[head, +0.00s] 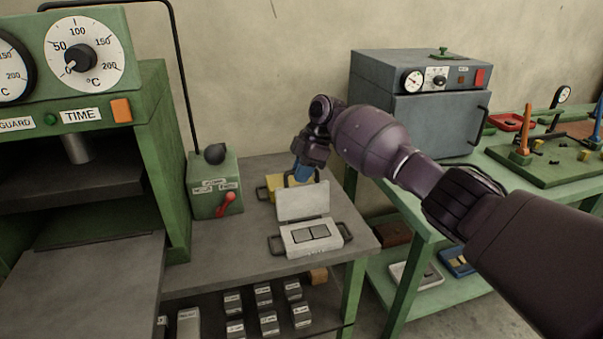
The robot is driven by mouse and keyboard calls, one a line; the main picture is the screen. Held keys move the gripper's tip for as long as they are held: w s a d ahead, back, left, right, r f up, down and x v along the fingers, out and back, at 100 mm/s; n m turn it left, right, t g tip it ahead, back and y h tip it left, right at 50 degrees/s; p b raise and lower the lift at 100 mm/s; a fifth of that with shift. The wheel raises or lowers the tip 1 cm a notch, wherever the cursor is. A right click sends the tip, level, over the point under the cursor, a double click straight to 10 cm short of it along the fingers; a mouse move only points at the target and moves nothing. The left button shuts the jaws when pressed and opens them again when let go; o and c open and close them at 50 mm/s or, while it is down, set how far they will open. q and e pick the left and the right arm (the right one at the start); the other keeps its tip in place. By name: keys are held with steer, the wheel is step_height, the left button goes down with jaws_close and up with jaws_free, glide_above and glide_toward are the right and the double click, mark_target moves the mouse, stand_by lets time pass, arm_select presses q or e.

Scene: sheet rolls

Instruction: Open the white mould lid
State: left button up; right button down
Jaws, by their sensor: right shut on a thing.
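The white mould (316,247) sits on the grey bench top, its two grey cavities facing up and dark handles at its sides. Its white lid (303,203) stands raised, roughly upright, along the back edge of the mould. My right gripper (303,174) reaches down from above with blue fingertips at the lid's top edge. It is shut on the lid; the exact contact is small and partly hidden. My left gripper is out of view.
A yellow mould (271,188) lies just behind the lid, partly hidden. A green control box (214,184) with a red lever stands left, beside the green press (150,150). A grey oven (430,120) stands right. Small labelled blocks (268,322) fill the lower shelf.

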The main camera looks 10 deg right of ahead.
steer(key=shift+r, duration=0.1)
steer(key=c, duration=1.2)
jaws_free()
steer(key=v, duration=0.9)
steer(key=shift+r+p, duration=0.2)
steer(key=shift+p, duration=0.2)
steer(key=shift+d+r, duration=0.35)
steer(key=shift+r, duration=0.25)
